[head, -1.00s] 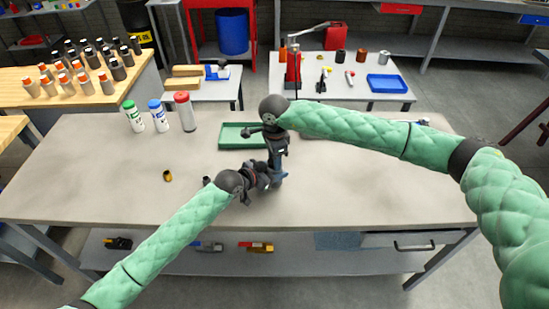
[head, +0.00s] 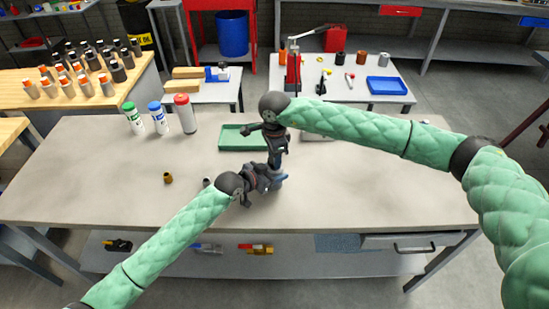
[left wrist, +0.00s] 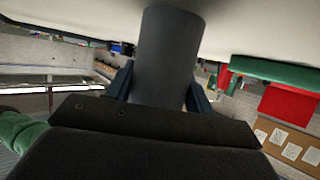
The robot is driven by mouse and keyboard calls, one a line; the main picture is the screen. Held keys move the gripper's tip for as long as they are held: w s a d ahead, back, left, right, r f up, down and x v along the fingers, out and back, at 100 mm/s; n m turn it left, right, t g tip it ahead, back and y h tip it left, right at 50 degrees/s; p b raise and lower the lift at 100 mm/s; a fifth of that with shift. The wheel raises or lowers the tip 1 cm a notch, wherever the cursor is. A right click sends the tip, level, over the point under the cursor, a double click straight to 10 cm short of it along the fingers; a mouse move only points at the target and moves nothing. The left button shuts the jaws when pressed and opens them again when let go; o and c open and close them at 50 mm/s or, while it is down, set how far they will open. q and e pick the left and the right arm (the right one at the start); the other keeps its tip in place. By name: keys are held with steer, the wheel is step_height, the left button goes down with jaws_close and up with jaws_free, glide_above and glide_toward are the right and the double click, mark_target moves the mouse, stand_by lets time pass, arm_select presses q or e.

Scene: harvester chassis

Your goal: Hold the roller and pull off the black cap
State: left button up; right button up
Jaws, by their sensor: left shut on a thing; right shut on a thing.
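The roller (left wrist: 168,60) is a dark grey cylinder in the left wrist view, standing between the blue fingers of my left gripper (left wrist: 163,92). In the head view my left gripper (head: 277,182) is shut on it low over the middle of the workbench. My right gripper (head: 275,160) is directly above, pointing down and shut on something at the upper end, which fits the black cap. The cap itself is hidden by the gripper, and I cannot tell whether it still touches the roller.
A green tray (head: 229,144) lies behind the grippers on the workbench (head: 370,195). A small brown ring (head: 168,178) and a small dark piece (head: 206,182) lie to the left. Green-capped (head: 133,117), blue-capped (head: 158,116) and red-capped (head: 185,113) containers stand at the back left. The front right is clear.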

steer(key=shift+r, duration=0.35)
steer(key=shift+r, duration=1.9)
arm_select(q)
steer(key=o, duration=1.5)
steer(key=shift+c, duration=0.2)
